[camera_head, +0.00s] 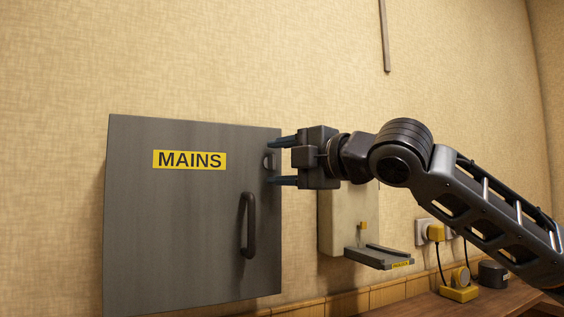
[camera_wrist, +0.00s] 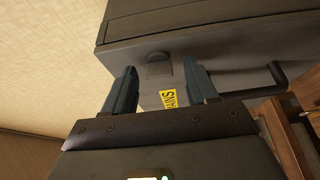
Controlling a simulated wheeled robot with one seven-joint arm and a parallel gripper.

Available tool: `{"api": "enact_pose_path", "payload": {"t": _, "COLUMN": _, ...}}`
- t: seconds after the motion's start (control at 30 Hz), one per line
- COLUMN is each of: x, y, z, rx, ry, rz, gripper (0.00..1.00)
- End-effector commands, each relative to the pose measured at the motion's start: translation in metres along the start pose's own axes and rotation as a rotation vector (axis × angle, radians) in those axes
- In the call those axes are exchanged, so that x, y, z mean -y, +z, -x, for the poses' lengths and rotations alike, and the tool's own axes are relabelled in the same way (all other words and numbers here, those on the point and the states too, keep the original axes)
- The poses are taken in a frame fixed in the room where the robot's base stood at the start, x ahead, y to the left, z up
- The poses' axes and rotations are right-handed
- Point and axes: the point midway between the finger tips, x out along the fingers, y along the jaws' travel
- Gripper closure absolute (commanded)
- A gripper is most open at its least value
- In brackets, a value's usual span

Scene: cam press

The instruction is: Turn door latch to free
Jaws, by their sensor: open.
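A grey cabinet door (camera_head: 180,220) with a yellow MAINS label (camera_head: 189,159) faces me and looks closed. A small dark latch (camera_head: 269,161) sits near its upper right edge; it also shows in the wrist view (camera_wrist: 159,65). A dark bar handle (camera_head: 248,225) is below the latch. My gripper (camera_head: 283,162) is open at the door's right edge, its two fingers above and below the latch. In the wrist view my fingers (camera_wrist: 160,88) stand on either side of the latch, with a gap to each. Whether the fingertips touch the door I cannot tell.
A pale box (camera_head: 334,222) with a small yellow part and a grey tray (camera_head: 379,257) is on the wall behind my gripper. A yellow plug (camera_head: 436,232) and cables are at the right, above a wooden bench (camera_head: 450,305). The wall above is mostly clear.

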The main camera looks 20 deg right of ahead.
Motion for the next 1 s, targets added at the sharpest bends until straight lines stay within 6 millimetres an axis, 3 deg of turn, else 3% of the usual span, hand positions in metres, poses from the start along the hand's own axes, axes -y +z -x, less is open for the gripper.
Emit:
{"api": "enact_pose_path", "payload": {"t": 0.07, "x": -0.0001, "y": 0.0001, "z": 0.0002, "rx": 0.0, "ry": 0.0, "rz": 0.0, "gripper": 0.46}}
{"api": "enact_pose_path", "payload": {"t": 0.6, "x": 0.0001, "y": 0.0002, "z": 0.0003, "rx": 0.0, "ry": 0.0, "rz": -0.001, "gripper": 0.98}}
{"api": "enact_pose_path", "payload": {"t": 1.0, "x": 0.0031, "y": 0.0, "z": 0.0001, "rx": -0.001, "ry": 0.031, "rz": -0.075, "gripper": 0.99}}
